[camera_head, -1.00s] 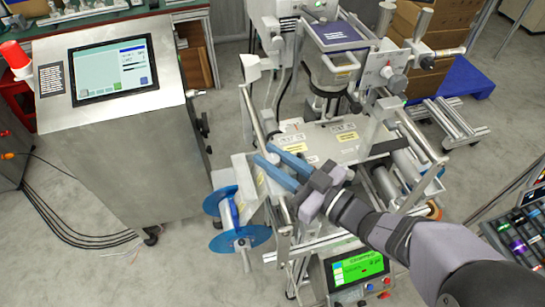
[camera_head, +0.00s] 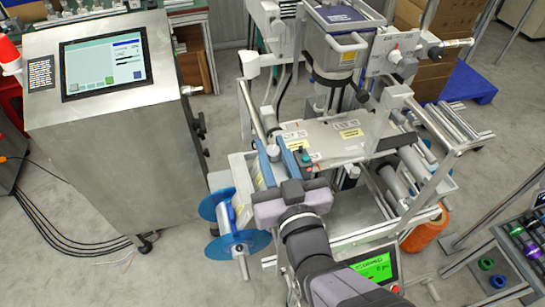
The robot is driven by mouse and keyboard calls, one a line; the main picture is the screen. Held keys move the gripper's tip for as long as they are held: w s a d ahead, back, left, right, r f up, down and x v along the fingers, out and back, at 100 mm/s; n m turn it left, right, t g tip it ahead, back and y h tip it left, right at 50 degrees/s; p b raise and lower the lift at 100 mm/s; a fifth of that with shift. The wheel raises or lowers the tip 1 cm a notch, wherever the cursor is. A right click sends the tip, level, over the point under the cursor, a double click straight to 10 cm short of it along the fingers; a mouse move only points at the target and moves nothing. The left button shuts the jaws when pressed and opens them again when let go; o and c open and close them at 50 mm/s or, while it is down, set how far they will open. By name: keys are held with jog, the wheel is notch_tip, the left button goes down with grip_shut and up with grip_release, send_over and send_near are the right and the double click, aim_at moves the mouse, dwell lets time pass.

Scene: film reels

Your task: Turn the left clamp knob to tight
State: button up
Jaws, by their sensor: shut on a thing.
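My gripper (camera_head: 272,146) reaches up from the bottom of the head view over the left side of the labelling machine (camera_head: 335,138). Its two blue fingers point away from me and are shut on a small pale part between their tips, apparently the left clamp knob (camera_head: 273,151). The fingers hide most of that knob, and I cannot read its turn. The blue-flanged film reel (camera_head: 234,226) stands to the left of and below the gripper, apart from it.
A steel console with a lit screen (camera_head: 103,65) stands at the left. A small green display (camera_head: 372,268) is at the machine's lower front, close to my arm. An orange roll (camera_head: 427,231) is at the right. Another knob (camera_head: 395,56) sits on the upper right plate.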

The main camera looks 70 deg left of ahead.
aim_at(273, 149)
jog(key=shift+m+t+h+b, duration=0.35)
jog(key=shift+m+t, duration=1.25)
jog(key=shift+t, duration=0.8)
jog(key=shift+r+t, duration=0.1)
jog(key=shift+t, duration=0.2)
jog(key=o, duration=1.1)
jog(key=shift+c, duration=0.2)
jog(key=shift+r+p, duration=0.4)
jog(key=shift+r, duration=4.6)
